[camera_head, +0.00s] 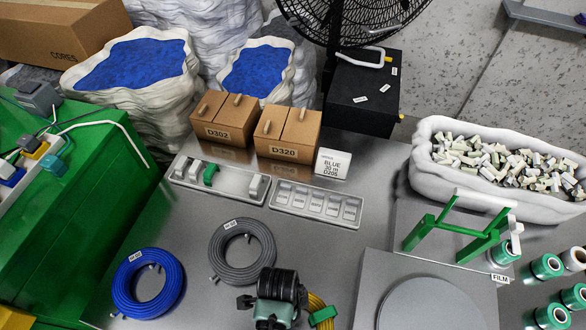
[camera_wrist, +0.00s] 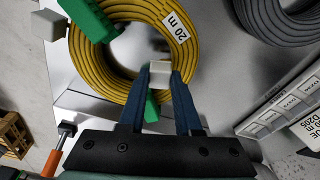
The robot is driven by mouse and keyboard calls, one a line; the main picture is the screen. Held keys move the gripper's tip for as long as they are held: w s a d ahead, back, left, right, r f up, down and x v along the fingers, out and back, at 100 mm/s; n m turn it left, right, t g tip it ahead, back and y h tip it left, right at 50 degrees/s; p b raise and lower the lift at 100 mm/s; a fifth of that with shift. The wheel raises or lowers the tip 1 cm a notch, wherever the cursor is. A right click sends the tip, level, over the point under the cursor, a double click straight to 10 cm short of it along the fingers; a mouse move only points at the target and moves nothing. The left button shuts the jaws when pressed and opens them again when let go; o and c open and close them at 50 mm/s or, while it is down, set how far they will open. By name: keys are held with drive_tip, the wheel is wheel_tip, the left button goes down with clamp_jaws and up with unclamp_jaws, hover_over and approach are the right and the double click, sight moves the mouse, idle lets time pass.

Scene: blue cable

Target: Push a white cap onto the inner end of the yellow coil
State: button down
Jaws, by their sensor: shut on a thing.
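The yellow coil (camera_wrist: 84,73), labelled 20 m, lies flat under my gripper. In the head view only its right edge (camera_head: 317,301) shows beside my wrist. My gripper (camera_wrist: 160,70) has its blue fingers shut on a white cap (camera_wrist: 159,74) at the coil's inner edge, on the near right side of the ring. Whether the cap sits on the inner end cannot be told. Another white cap-like block (camera_wrist: 47,25) stands at the coil's outer left side. One green clip (camera_wrist: 92,18) crosses the ring at upper left; another green piece (camera_wrist: 152,108) shows between my fingers.
A grey coil (camera_head: 243,252) and a blue coil (camera_head: 148,283) lie to the left. A white tray (camera_head: 228,183) with white pieces and a green clip is behind, beside a labelled compartment tray (camera_head: 316,203). A grey platform with a round plate (camera_head: 428,304) stands to the right.

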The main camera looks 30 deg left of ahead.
drive_tip(key=shift+f, duration=0.9)
idle(2.0)
drive_tip(key=shift+s+f+p, duration=0.15)
drive_tip(key=shift+f+p, duration=0.05)
drive_tip(key=shift+p, duration=0.25)
idle(1.2)
drive_tip(key=c, duration=0.5)
unclamp_jaws()
drive_tip(key=shift+r, duration=0.1)
drive_tip(key=shift+r+p, duration=0.85)
drive_tip(key=shift+p, duration=0.15)
drive_tip(key=shift+r+p, duration=2.6)
drive_tip(key=shift+r, duration=0.1)
drive_tip(key=shift+w, duration=0.2)
